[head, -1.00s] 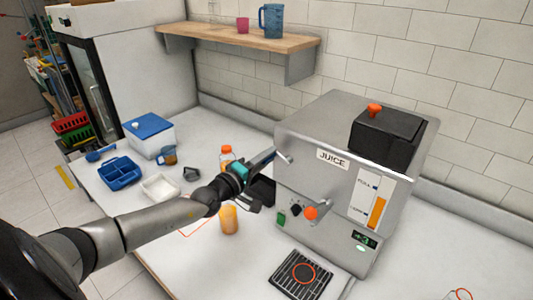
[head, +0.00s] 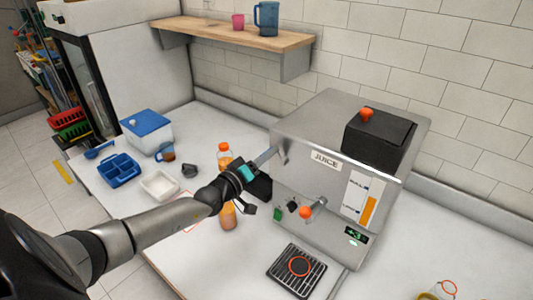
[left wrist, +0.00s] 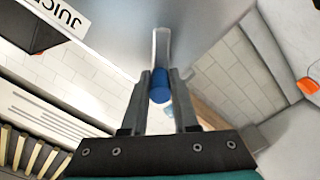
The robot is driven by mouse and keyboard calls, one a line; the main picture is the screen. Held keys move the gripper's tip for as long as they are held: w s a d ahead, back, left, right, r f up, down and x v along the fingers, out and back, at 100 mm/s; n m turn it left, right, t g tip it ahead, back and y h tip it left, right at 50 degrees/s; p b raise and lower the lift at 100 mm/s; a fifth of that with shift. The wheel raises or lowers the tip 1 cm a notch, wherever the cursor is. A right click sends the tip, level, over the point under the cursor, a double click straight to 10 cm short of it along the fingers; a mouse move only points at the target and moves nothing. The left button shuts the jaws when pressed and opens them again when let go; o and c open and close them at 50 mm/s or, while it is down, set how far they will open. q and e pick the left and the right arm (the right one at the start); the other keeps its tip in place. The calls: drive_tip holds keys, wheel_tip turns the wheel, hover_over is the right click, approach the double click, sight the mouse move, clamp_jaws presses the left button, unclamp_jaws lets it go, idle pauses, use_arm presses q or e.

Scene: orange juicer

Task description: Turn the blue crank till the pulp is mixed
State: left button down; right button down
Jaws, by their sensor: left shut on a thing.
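The steel juicer (head: 303,130), labelled JUICE, stands on the white counter. Its crank is on the left side; in the left wrist view a grey crank arm (left wrist: 161,48) ends in a blue knob (left wrist: 159,90). The knob sits between the two fingers of my left gripper (head: 265,157), which is shut on it. In the head view the gripper hides the blue knob. The pulp inside the juicer cannot be seen. My right gripper is in neither view.
An orange-capped bottle (head: 224,153) and an orange drink (head: 228,216) stand close to my left arm. A drip grate (head: 279,275) lies before the juicer's orange-knobbed tap (head: 305,212). A blue tray (head: 119,170) and white dish (head: 159,186) are at left. A shelf (head: 235,35) hangs above.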

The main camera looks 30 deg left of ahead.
use_arm(q)
drive_tip(key=shift+w+d+r, duration=0.1)
drive_tip(key=shift+r, duration=0.3)
drive_tip(key=c, duration=0.8)
unclamp_jaws()
drive_tip(key=shift+f, duration=0.1)
drive_tip(key=shift+c, duration=0.2)
drive_tip(key=shift+o, duration=0.7)
drive_tip(key=shift+d, duration=0.1)
drive_tip(key=shift+f, duration=0.15)
drive_tip(key=shift+s+f, duration=0.15)
drive_tip(key=shift+s, duration=0.6)
drive_tip(key=s, duration=0.4)
drive_tip(key=s+a, duration=0.1)
drive_tip(key=s, duration=0.8)
drive_tip(key=shift+s+a, duration=0.2)
drive_tip(key=shift+s, duration=0.2)
